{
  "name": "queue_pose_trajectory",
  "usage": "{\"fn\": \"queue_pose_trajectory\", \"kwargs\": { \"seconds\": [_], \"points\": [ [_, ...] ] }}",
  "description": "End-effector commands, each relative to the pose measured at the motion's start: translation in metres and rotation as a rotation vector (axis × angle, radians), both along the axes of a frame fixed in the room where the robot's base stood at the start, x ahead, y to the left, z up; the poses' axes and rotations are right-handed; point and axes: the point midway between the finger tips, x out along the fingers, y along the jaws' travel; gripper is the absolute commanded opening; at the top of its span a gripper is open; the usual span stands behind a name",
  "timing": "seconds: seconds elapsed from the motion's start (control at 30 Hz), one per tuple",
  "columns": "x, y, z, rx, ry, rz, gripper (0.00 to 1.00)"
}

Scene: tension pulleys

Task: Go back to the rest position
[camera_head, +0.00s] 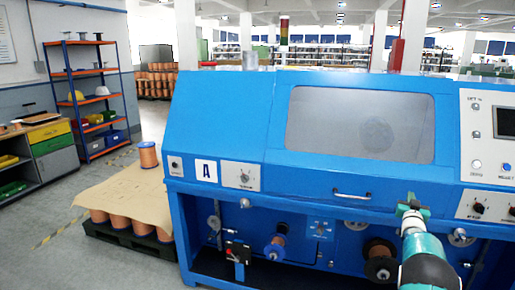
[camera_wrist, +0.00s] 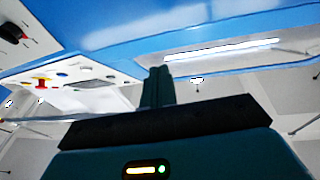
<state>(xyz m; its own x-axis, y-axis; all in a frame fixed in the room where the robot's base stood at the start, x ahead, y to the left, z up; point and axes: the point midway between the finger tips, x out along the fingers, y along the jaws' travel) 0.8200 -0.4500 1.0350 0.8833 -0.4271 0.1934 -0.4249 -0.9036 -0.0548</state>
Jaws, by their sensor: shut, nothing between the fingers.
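My gripper (camera_head: 411,207) is at the lower right of the head view, in front of the blue machine (camera_head: 225,110), just below the level of its window. My teal and dark arm extends up to it from the bottom edge. In the wrist view my gripper (camera_wrist: 159,82) points up toward the ceiling and the machine's blue edge. Its fingers are together with nothing between them. Whether it touches the machine front cannot be told.
The machine has a window (camera_head: 360,124), a handle (camera_head: 351,196) and pulleys with spools (camera_head: 275,248) below. A pallet (camera_head: 128,240) with copper spools stands left of it. Orange shelves (camera_head: 92,95) and a cabinet (camera_head: 54,150) are at the far left. Grey floor lies between.

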Motion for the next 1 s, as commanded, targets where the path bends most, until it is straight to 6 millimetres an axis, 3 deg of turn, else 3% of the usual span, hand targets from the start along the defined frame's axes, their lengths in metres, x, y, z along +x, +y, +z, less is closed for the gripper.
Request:
{"fn": "queue_pose_trajectory", "kwargs": {
  "seconds": [0.03, 0.2, 0.47, 0.77, 1.0],
  "points": [
    [0.000, 0.014, 0.022, 0.017, 0.026, 0.001, 0.00],
    [-0.010, 0.057, 0.070, 0.081, 0.136, 0.009, 0.00],
    [-0.053, 0.137, 0.126, 0.168, 0.317, 0.046, 0.00],
    [-0.140, 0.238, 0.162, 0.242, 0.538, 0.122, 0.00],
    [-0.234, 0.316, 0.166, 0.274, 0.726, 0.202, 0.00]
  ]
}}
